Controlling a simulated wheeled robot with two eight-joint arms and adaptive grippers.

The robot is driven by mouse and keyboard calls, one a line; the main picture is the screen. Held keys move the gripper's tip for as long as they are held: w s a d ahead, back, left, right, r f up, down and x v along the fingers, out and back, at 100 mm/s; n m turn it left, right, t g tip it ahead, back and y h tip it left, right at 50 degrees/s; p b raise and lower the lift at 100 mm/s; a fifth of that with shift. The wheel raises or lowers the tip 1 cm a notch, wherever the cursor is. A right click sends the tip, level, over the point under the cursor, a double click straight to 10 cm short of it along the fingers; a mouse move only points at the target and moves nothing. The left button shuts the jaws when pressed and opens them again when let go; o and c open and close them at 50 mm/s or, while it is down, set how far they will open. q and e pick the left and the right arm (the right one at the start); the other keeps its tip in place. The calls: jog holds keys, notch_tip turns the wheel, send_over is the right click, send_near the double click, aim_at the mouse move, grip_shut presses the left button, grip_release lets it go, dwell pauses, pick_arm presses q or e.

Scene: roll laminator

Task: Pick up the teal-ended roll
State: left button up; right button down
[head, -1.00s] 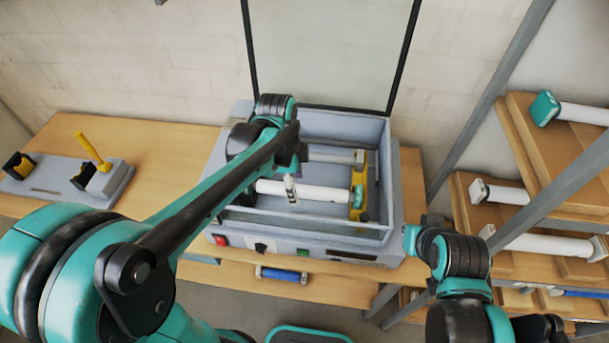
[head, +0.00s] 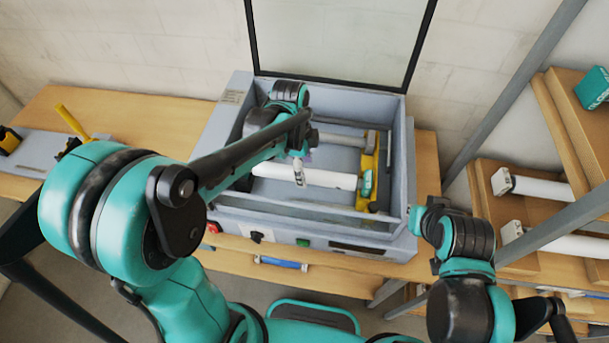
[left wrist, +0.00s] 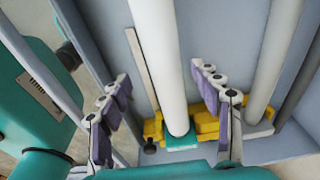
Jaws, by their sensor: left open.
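A white roll with a teal end (head: 333,180) lies across the inside of the open grey laminator (head: 408,165). Its teal end cap (head: 367,184) sits at the yellow bracket on the right; the cap also shows in the left wrist view (left wrist: 181,140). My left gripper (head: 299,170) is open over the roll, left of its middle. In the left wrist view the roll (left wrist: 160,55) runs between the two spread fingers of my left gripper (left wrist: 165,122); I see no contact. My right arm is at the right, but its fingers do not show.
A second, grey-ended roll (head: 340,140) lies behind in the laminator. The clear lid (head: 340,40) stands raised.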

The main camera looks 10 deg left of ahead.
aim_at(305, 172)
pick_arm(q)
jog(key=f, duration=0.2)
jog(key=w+f, duration=0.1)
jog(key=f, duration=0.1)
jog(key=shift+f, duration=0.15)
jog(key=shift+s, duration=0.15)
grip_shut()
